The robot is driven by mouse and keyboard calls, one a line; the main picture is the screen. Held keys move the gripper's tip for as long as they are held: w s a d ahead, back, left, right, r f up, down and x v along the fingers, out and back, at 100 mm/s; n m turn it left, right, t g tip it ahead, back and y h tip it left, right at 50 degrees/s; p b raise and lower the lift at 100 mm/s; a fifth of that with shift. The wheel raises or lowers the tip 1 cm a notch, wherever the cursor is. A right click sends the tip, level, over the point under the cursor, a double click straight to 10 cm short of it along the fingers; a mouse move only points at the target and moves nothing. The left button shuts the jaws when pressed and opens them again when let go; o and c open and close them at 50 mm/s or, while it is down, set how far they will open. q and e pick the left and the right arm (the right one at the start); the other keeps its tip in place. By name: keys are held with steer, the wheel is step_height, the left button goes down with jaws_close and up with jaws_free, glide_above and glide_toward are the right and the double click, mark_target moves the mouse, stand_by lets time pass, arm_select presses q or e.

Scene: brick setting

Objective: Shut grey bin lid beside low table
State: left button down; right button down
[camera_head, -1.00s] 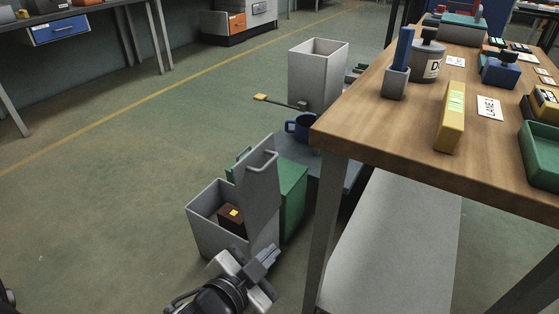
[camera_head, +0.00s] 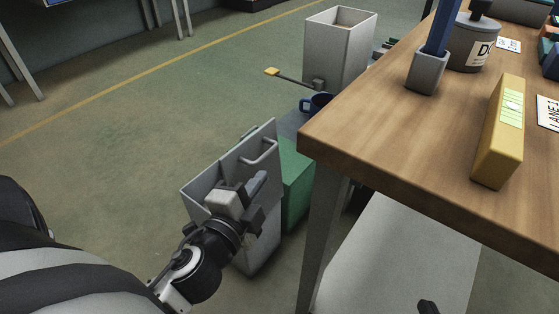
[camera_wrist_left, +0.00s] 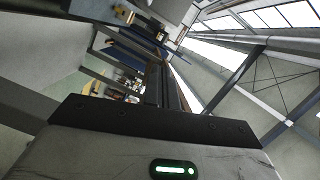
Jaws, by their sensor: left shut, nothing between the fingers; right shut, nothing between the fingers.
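The grey bin (camera_head: 262,240) stands on the floor left of the wooden table. Its grey lid (camera_head: 238,163), with a bar handle (camera_head: 262,151), is still raised at a slant, and a narrow part of the opening shows at its left. My left gripper (camera_head: 258,186) is shut and empty, in front of the lid's lower part and covering some of the bin. I cannot tell whether it touches the lid. A dark tip of my right gripper (camera_head: 428,306) shows at the bottom edge, over the low white shelf. The left wrist view shows no bin.
The wooden table (camera_head: 400,150) and its leg (camera_head: 322,235) are close on the right. A green bin (camera_head: 297,180) stands behind the grey one. A tall grey container (camera_head: 338,50), a blue mug (camera_head: 317,104) and a yellow-tipped rod (camera_head: 285,77) are farther back. Floor at left is open.

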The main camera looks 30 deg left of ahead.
arm_select(q)
steer(key=w+a+f+b, duration=0.2)
steer(key=w+f, duration=0.1)
steer(key=w, duration=0.2)
steer(key=w+a+f+b, duration=0.2)
steer(key=w+a+f, duration=0.1)
steer(key=w, duration=0.3)
arm_select(e)
steer(key=shift+w+a+r+t+y, duration=0.25)
steer(key=shift+a+t+y, duration=0.1)
steer(key=shift+a+t, duration=0.05)
steer(key=shift+w+a+r+t+y, duration=0.2)
steer(key=shift+a+t+y, duration=0.15)
steer(key=shift+t, duration=0.05)
arm_select(q)
steer(key=shift+a, duration=0.15)
arm_select(e)
steer(key=shift+r, duration=0.15)
